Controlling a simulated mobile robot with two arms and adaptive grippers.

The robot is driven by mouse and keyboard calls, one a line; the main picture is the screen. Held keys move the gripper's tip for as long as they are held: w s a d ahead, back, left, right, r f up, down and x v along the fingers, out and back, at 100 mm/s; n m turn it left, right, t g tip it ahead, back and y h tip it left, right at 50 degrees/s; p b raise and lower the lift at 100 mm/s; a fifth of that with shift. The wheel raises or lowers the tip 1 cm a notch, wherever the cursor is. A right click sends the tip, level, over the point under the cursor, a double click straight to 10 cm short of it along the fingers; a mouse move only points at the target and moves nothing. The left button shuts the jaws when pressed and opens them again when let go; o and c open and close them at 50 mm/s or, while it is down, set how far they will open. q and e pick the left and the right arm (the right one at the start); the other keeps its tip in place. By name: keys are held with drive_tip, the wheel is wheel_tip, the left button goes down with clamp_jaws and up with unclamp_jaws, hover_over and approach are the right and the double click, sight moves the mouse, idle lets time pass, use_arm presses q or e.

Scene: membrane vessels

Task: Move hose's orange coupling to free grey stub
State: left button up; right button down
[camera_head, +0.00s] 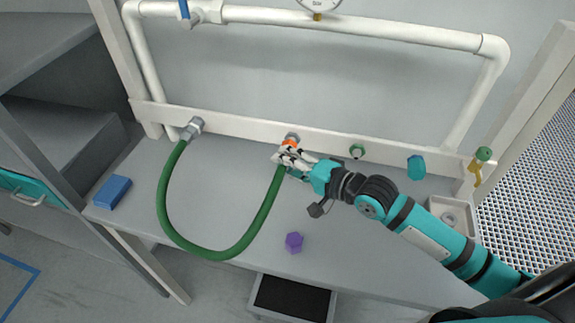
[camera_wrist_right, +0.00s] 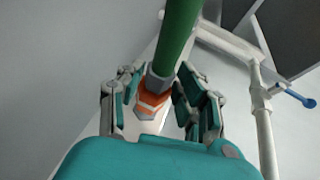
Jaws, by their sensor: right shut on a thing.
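The green hose (camera_head: 222,256) hangs in a U over the bench. Its left end joins a grey fitting (camera_head: 195,126) on the white rail. Its other end carries the orange coupling (camera_head: 289,145), which is at a grey stub (camera_head: 293,137) on the rail; I cannot tell whether they are joined. My right gripper (camera_head: 287,156) is shut on the orange coupling. The wrist view shows the coupling (camera_wrist_right: 153,99) between the fingers (camera_wrist_right: 157,92), with the hose (camera_wrist_right: 177,38) rising from it. My left gripper is out of view.
A blue block (camera_head: 113,192) and a purple piece (camera_head: 294,242) lie on the grey bench (camera_head: 330,215). A teal piece (camera_head: 416,167) and a green-topped yellow valve (camera_head: 480,162) are at the right. A pale tray (camera_head: 452,216) sits near my right arm. White piping (camera_head: 390,33) runs above.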

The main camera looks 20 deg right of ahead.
drive_tip(key=shift+w+d, duration=0.55)
drive_tip(key=shift+w, duration=0.2)
drive_tip(key=c, duration=1.1)
unclamp_jaws()
drive_tip(key=shift+c, duration=0.2)
drive_tip(key=o, duration=0.3)
drive_tip(key=shift+o, duration=0.2)
drive_tip(key=v, duration=1.2)
drive_tip(key=shift+f, duration=0.1)
